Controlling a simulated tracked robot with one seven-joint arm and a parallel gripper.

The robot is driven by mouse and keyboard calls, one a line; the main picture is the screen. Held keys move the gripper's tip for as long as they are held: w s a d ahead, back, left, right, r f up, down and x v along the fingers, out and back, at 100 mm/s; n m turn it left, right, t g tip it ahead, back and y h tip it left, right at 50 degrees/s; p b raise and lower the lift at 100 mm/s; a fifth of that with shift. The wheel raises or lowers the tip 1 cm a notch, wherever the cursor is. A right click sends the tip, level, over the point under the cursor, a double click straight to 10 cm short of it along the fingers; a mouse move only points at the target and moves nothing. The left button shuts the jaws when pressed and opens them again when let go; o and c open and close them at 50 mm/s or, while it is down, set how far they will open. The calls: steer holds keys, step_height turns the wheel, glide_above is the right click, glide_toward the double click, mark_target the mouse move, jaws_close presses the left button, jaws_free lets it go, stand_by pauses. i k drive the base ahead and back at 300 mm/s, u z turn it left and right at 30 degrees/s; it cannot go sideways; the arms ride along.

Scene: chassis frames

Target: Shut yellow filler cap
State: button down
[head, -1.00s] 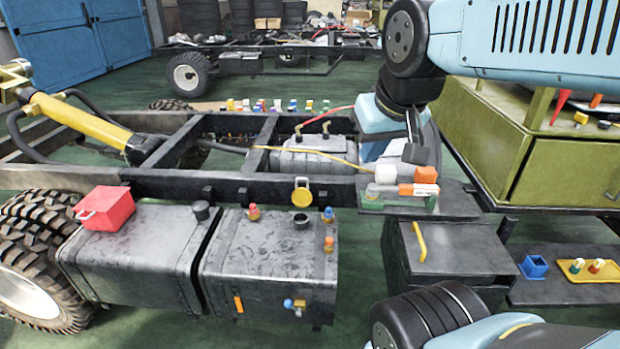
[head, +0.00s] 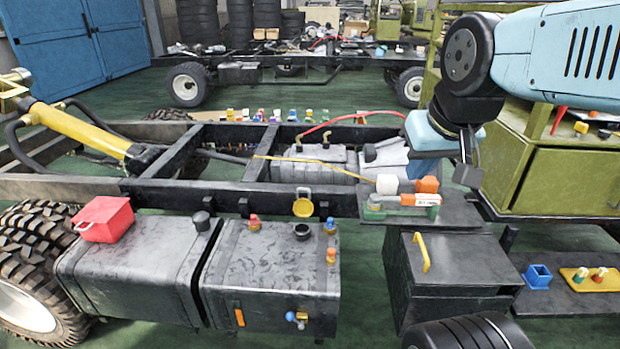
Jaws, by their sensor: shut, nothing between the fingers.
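The yellow filler cap (head: 302,207) stands raised at the back edge of the right-hand dark tank (head: 270,265), in front of the chassis rail. It is tilted up, with its round face toward me. The open black filler neck (head: 302,231) is just in front of it and uncovered. My gripper (head: 467,170) is to the right of the cap, above the ledge with the small blocks, pointing down and apart from everything. Its fingers look closed and hold nothing. The fingertips are small and dark in this view.
Red and blue-topped fittings (head: 254,222) (head: 330,226) flank the neck, with another orange one (head: 331,255) at the tank's right. A red box (head: 104,218) sits on the left tank. Coloured blocks (head: 405,195) stand on the ledge. A dark box with a yellow handle (head: 423,252) is below.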

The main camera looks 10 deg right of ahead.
mark_target(302, 207)
steer(key=z, duration=0.05)
steer(key=i, duration=1)
steer(key=u, duration=0.05)
